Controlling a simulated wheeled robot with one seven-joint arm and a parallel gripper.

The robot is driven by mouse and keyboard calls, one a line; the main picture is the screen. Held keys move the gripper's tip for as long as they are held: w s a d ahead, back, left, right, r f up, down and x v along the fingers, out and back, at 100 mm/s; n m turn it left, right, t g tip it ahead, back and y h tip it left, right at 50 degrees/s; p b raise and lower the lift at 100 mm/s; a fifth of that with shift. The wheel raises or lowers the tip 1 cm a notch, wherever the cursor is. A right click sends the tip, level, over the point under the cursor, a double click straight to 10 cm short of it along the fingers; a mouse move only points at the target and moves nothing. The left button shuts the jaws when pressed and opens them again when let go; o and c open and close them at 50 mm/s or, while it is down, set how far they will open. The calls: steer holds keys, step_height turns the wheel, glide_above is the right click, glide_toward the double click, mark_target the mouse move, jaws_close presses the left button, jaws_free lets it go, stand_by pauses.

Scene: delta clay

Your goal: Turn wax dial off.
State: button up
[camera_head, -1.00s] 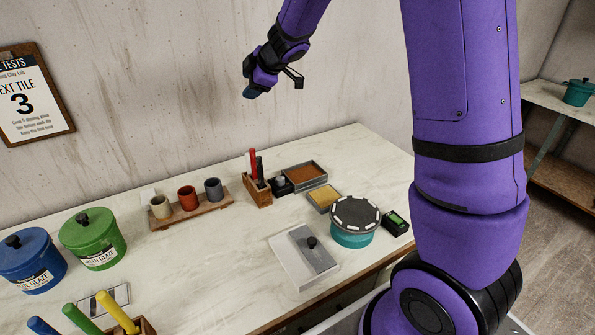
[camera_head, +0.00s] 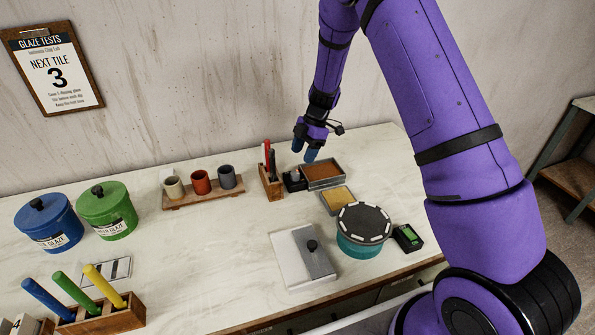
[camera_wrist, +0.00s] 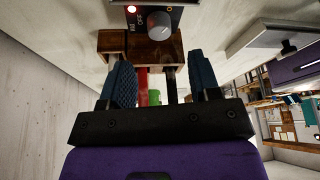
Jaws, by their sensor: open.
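The wax dial (camera_wrist: 159,23) is a round grey knob on a small dark box (camera_wrist: 138,20) with a lit red lamp and the letters OFF beside the knob. In the head view the small black box (camera_head: 293,181) stands left of the pan of brown wax (camera_head: 324,171). My gripper (camera_head: 304,151) points down just above and behind the box, with its blue fingers apart. In the wrist view my gripper (camera_wrist: 161,80) is open and empty, and the knob lies ahead of the gap between the fingers. Which way the knob's mark points is hard to tell.
A wooden holder (camera_head: 271,186) with red and black tools stands close left of the box. Cups on a wooden rack (camera_head: 203,196) stand farther left.

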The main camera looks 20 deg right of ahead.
mark_target(295, 173)
steer(key=x, duration=0.7)
steer(key=shift+a, duration=0.1)
steer(key=c, duration=0.9)
